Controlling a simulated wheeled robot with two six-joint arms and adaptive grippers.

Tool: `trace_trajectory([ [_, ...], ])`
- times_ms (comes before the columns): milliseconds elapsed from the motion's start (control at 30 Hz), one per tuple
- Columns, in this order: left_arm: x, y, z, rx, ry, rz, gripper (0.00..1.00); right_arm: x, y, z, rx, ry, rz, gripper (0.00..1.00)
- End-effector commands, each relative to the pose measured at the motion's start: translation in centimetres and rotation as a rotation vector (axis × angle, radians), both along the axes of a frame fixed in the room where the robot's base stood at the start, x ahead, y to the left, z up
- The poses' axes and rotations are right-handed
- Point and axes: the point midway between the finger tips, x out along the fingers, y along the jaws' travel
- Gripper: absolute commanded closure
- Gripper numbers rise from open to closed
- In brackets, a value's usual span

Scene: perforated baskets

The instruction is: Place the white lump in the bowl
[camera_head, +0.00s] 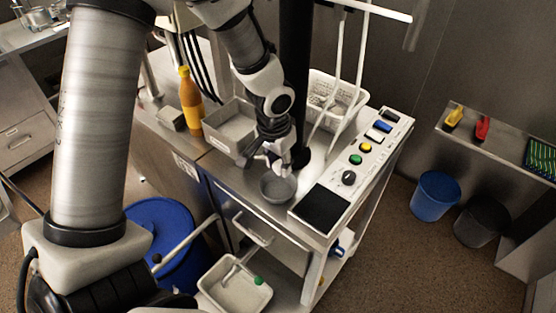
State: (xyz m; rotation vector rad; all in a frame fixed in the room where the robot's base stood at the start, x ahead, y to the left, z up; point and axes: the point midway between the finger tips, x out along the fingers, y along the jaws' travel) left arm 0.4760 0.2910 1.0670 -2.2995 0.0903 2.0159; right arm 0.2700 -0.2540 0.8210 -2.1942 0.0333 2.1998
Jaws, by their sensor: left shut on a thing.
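The grey bowl (278,196) stands on the metal top of the cart, left of the black pad. My left gripper (279,168) is just above the bowl, pointing down over its back rim. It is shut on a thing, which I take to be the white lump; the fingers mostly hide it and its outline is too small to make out. The bowl's visible inside looks empty. My right gripper is not in view.
A control panel with buttons (366,147) and a black pad (321,209) lie right of the bowl. A grey basket (226,143), an orange bottle (190,103) and a white perforated basket (340,91) stand behind. A black post (296,60) rises close by.

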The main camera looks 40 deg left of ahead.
Motion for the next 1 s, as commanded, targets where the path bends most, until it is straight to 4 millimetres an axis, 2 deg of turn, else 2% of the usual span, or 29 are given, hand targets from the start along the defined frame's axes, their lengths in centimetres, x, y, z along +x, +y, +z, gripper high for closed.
trace_trajectory([
  [33, 0.0, 0.0, -1.5, 0.000, 0.001, 0.000, 0.98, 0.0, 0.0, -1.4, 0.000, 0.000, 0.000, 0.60],
  [400, 0.0, 0.0, -6.5, 0.000, 0.000, 0.000, 0.98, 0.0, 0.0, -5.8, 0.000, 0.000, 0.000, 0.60],
  [533, 0.0, 0.0, -7.3, 0.000, -0.001, 0.000, 0.98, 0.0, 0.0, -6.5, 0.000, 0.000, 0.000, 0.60],
  [800, 0.0, 0.0, -7.2, 0.000, -0.001, 0.001, 0.98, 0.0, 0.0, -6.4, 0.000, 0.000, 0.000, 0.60],
  [833, 0.0, 0.0, -7.2, 0.000, 0.000, 0.001, 0.63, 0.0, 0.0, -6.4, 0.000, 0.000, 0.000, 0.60],
  [900, 0.0, 0.0, -7.2, 0.000, 0.000, 0.001, 0.42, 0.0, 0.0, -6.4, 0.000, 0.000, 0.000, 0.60],
  [933, 0.0, 0.0, -7.2, 0.000, 0.000, 0.001, 0.37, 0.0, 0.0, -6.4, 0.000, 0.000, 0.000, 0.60],
  [1000, 0.0, 0.0, -7.2, 0.000, 0.000, 0.001, 0.37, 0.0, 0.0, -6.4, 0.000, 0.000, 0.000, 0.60],
])
